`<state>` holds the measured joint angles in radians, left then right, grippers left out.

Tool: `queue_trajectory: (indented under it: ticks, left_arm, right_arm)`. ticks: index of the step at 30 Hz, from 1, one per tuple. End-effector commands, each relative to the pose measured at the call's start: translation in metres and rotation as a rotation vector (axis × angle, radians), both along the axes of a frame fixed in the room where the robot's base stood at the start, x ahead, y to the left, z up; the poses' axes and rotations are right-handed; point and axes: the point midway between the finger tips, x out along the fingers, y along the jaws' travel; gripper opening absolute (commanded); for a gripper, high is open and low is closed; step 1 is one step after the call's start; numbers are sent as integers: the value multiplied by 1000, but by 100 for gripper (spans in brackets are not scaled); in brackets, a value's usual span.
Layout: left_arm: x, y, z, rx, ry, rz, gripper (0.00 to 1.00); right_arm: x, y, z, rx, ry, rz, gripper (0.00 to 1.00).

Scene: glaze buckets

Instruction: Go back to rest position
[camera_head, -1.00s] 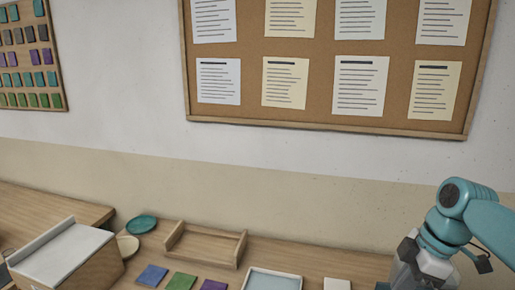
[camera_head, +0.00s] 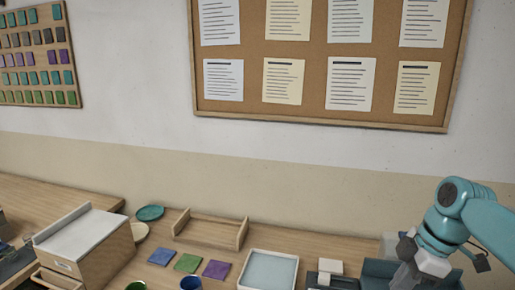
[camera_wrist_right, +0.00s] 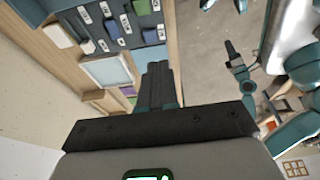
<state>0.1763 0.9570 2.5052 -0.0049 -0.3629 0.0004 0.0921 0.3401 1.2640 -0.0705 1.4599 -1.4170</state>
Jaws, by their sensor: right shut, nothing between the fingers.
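My right arm reaches in from the right in the head view, above the right end of the table, with its gripper cut off at the bottom edge. In the right wrist view my right gripper (camera_wrist_right: 158,85) is shut and empty, its dark fingers touching nothing. A second teal arm, which looks like my left one, shows at the right of that view. Its dark gripper (camera_wrist_right: 236,62) is too small to read as open or shut. My left gripper is outside the head view.
On the table stand a drawer cabinet (camera_head: 80,240), a wooden tray (camera_head: 210,230), blue, green and purple tiles (camera_head: 187,262), a pale shallow tray (camera_head: 268,270), and a green bucket (camera_head: 136,286) and a blue bucket (camera_head: 191,283) at the bottom edge.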

Motion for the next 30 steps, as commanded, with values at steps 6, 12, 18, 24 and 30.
queue_trajectory:
  ticks: [6, 12, 18, 24, 30]
  left_arm:
    - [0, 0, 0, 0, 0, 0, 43]
    - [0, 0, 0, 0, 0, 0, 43]
    - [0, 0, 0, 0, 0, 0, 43]
    - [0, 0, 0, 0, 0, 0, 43]
    - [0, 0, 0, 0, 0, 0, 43]
  right_arm:
    - [13, 10, -39, 11, 32, -77, 0]
    - [24, 29, -97, 30, 74, -205, 0]
    - [20, 55, -176, 57, 136, -388, 0]
    - [-23, 97, -289, 94, 249, -691, 0]
    - [-107, 137, -374, 126, 369, -1050, 0]
